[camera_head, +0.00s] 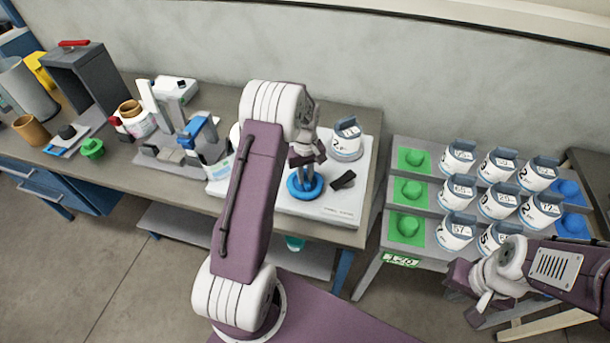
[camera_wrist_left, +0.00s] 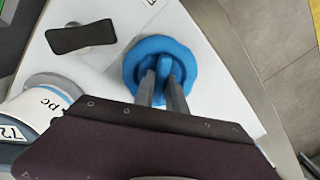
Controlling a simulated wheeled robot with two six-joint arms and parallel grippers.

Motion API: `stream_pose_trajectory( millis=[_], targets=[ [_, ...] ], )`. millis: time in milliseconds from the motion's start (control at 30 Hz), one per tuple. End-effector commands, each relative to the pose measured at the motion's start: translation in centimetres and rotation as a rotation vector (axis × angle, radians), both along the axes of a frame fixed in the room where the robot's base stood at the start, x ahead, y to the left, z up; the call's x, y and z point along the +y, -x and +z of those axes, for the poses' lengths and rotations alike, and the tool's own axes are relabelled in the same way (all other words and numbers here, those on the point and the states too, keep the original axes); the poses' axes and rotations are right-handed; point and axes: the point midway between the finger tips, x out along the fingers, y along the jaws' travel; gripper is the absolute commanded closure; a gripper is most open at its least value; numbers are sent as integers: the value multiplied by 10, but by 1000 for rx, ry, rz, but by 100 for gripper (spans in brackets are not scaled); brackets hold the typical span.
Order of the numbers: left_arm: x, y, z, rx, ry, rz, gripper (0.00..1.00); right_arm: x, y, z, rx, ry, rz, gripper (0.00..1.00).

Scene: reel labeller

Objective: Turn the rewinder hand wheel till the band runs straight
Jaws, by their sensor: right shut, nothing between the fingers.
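The blue hand wheel (camera_head: 305,185) lies on the white rewinder plate (camera_head: 340,207) on the bench. My left gripper (camera_head: 308,160) points down at it from above. In the left wrist view its two fingers (camera_wrist_left: 161,82) straddle the raised grip of the hand wheel (camera_wrist_left: 184,55), with little gap on either side. I cannot tell whether they press on it. The band is not clearly visible; my left arm hides part of the rewinder. My right gripper (camera_head: 483,310) is shut and empty, beside the reel rack at the lower right.
A labelled white reel (camera_head: 347,142) and a dark bar (camera_head: 343,181) stand close to the wheel. A rack (camera_head: 425,243) at the right holds several reels and green and blue pads. The left bench carries a cup (camera_head: 31,131), a grey box (camera_head: 84,82) and a fixture (camera_head: 200,147).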

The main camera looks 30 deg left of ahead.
Motion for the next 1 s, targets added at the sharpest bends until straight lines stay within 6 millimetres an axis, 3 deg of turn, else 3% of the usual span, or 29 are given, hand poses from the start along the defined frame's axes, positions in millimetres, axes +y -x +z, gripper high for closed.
stream_pose_trajectory(
  millis=[300,567,600,667,1000],
  targets=[
    [1,-1,1,-2,-2,-211,100,0,0,7,0,0,0,100],
    [1,-1,0,-4,-2,-229,100,0,0,6,0,0,0,100],
    [1,-1,0,-4,-3,-229,81,0,0,6,0,0,0,100],
    [1,-1,0,-4,-2,-228,64,0,0,6,0,0,0,100],
    [1,-1,2,-3,-1,-227,62,0,0,6,0,0,0,100]
  ],
)
